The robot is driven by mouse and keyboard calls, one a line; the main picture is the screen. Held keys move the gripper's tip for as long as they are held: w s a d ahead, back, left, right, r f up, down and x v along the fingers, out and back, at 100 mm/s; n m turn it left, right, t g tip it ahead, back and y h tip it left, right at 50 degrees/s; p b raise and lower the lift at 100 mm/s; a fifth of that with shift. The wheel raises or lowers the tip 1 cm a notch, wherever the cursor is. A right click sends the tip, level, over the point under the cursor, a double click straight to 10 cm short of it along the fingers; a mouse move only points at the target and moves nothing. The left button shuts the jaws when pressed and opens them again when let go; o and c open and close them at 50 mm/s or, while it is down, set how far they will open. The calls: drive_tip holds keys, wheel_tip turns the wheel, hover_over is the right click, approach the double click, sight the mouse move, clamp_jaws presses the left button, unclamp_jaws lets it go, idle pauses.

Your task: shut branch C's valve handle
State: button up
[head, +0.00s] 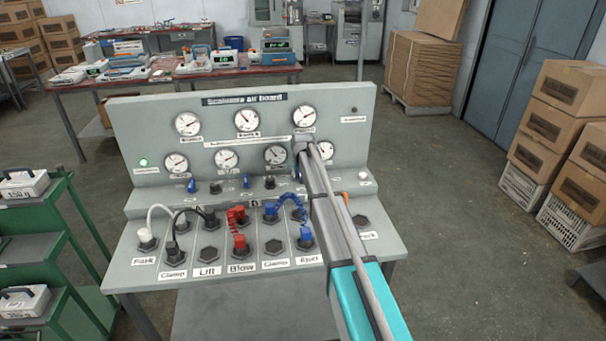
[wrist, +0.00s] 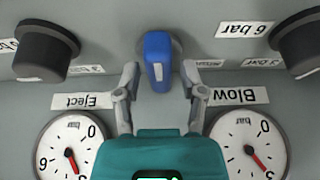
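A blue valve handle (wrist: 158,62) stands on the grey panel in the wrist view, between my fingertips. My gripper (wrist: 160,78) is open around it, with a visible gap on each side. In the head view, two blue handles show on the air board, a left one (head: 191,185) and a middle one (head: 246,181). A small bit of blue shows beside my arm farther right, mostly hidden. My arm covers that part of the board and my fingers cannot be made out there. I cannot read which handle is marked C.
Black knobs, left (wrist: 45,50) and right (wrist: 300,45), flank the handle. Gauges, left (wrist: 70,145) and right (wrist: 248,145), sit near my gripper. On the board, a white hose (head: 158,210), red hose (head: 238,217) and blue hose (head: 290,198) stand out among the sockets.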

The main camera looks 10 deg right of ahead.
clamp_jaws()
drive_tip(key=shift+d, duration=0.35)
drive_tip(key=shift+a, duration=0.25)
drive_tip(key=shift+m, duration=0.5)
drive_tip(key=m+h, duration=0.1)
drive_tip(key=m, duration=0.2)
drive_tip(key=shift+m+h, duration=0.3)
drive_tip(key=shift+h, duration=0.1)
drive_tip(key=m+g+h, duration=0.1)
drive_tip(key=m, duration=0.3)
drive_tip(key=shift+w+a, duration=0.1)
drive_tip(key=m, duration=0.2)
drive_tip(key=m+g+h, duration=0.1)
drive_tip(key=m, duration=0.2)
drive_tip(key=shift+g, duration=0.3)
drive_tip(key=m+g, duration=0.1)
drive_tip(key=m, duration=0.3)
drive_tip(key=shift+g+h, duration=0.4)
drive_tip(key=shift+m, duration=0.3)
